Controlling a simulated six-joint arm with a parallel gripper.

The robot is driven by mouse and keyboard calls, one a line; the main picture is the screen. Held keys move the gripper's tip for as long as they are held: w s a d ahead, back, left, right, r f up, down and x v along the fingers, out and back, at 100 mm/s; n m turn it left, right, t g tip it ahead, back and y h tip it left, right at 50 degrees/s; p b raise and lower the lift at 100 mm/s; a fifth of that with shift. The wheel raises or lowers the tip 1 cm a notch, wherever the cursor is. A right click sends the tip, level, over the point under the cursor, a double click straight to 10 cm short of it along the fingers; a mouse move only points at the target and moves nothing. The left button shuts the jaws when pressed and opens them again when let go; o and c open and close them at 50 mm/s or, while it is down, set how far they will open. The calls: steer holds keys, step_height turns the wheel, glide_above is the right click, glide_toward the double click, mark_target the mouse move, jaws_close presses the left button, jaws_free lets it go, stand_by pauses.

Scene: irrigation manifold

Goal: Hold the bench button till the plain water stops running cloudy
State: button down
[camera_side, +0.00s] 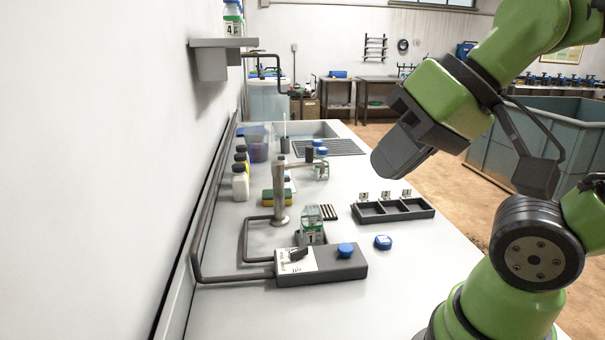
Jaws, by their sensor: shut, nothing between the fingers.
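A dark grey control box (325,268) sits on the near part of the bench. It has a round blue piece (345,250) on top that looks like a button, and a black switch (298,254) on a white label. A clear jar (312,224) with a green label marked 1 stands just behind the box. A metal column (280,193) behind it carries a spout to the right, over another small jar (322,172). I cannot tell whether water runs or is cloudy. My gripper (387,171) is shut and empty, high above the bench, right of the spout and apart from the box.
A blue cap (383,242) lies right of the box. A dark tray (414,214) with three compartments and numbered tags stands behind it. White bottles (240,186), a yellow sponge and a sink (310,130) are farther back. A pipe (195,245) runs along the left wall. The near right bench is clear.

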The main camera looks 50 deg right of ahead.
steer(key=w+m, duration=0.1)
steer(key=m, duration=0.1)
steer(key=m+t+y, duration=0.1)
steer(key=m, duration=3.4)
glide_above(347, 246)
step_height(347, 246, down, 15)
steer(key=shift+f, duration=4.45)
steer(key=shift+f, duration=0.15)
steer(key=shift+f, duration=0.25)
